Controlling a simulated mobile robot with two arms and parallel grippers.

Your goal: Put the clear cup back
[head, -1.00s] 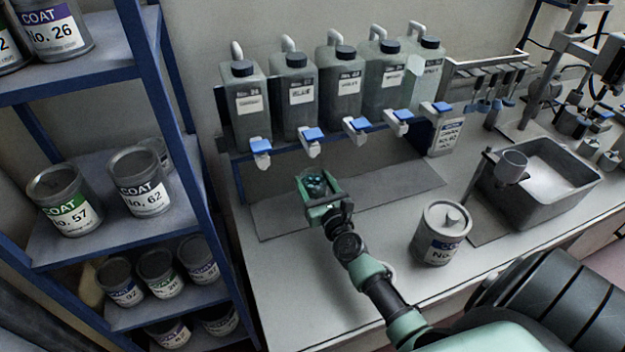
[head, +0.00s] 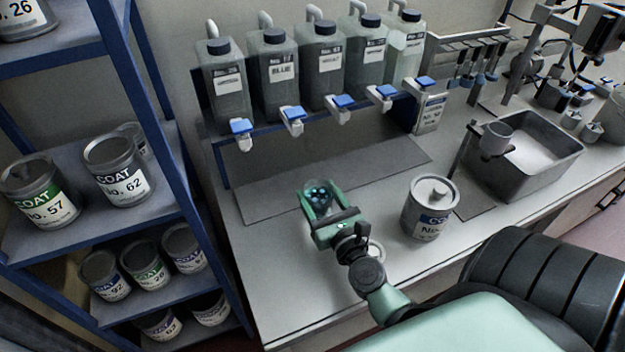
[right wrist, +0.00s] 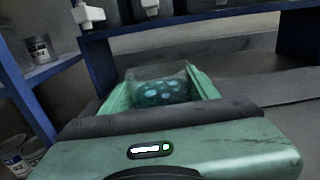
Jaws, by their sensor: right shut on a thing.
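My right gripper (head: 318,208) is shut on the clear cup (head: 317,190), in front of the row of taps. The cup is see-through, with dark blue-green contents or spots showing inside. In the right wrist view the clear cup (right wrist: 160,88) sits between the two green fingers of the right gripper (right wrist: 160,95). I cannot tell from the head view how high the cup is above the bench mat. My left gripper is not in view.
Several jugs (head: 275,85) with blue-handled taps stand on a rack behind. A tin (head: 429,208) stands on the bench right of my gripper. A grey basin (head: 545,165) with a cup (head: 496,138) at its rim is further right. Blue shelving (head: 150,115) with tins is left.

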